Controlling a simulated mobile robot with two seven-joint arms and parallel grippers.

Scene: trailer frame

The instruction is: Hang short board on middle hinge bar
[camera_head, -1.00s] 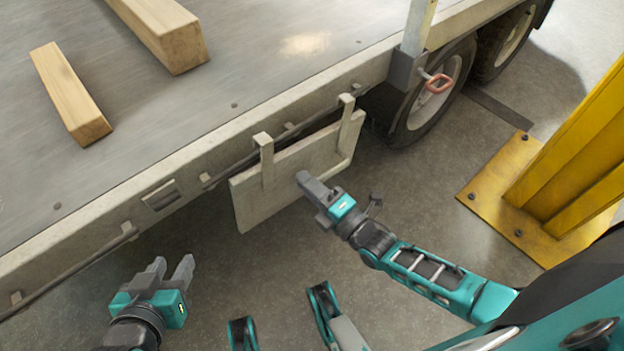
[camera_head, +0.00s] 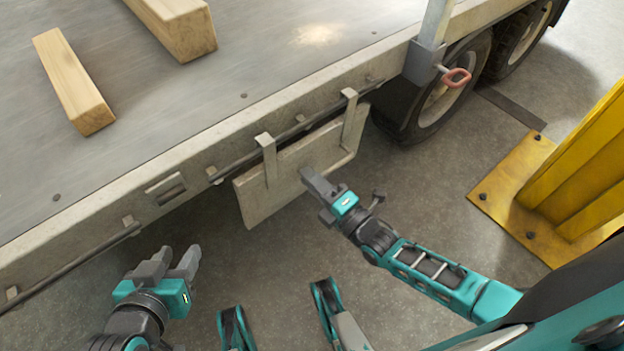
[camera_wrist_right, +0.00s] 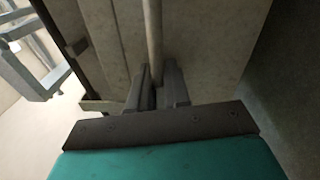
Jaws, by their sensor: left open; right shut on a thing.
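The short board (camera_head: 250,207) is a pale panel with two hook-shaped brackets at its upper edge. It stands tilted along the trailer's side. Its hooks reach up to the middle hinge bar (camera_head: 237,167), a dark rod under the deck edge, and overlap it in the head view. I cannot tell whether they rest on it. My right gripper (camera_head: 308,174) is shut on the board at its front face. In the right wrist view its fingers (camera_wrist_right: 158,88) close about a thin upright strip. My left gripper (camera_head: 172,260) is open and empty, left of and apart from the board.
Another bar (camera_head: 75,262) runs along the trailer side at left. Two wooden beams (camera_head: 75,82) lie on the trailer deck (camera_head: 250,60). A post with a red handle (camera_head: 456,78), wheels (camera_head: 437,105) and a yellow column (camera_head: 580,150) stand right. Floor shows below the board.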

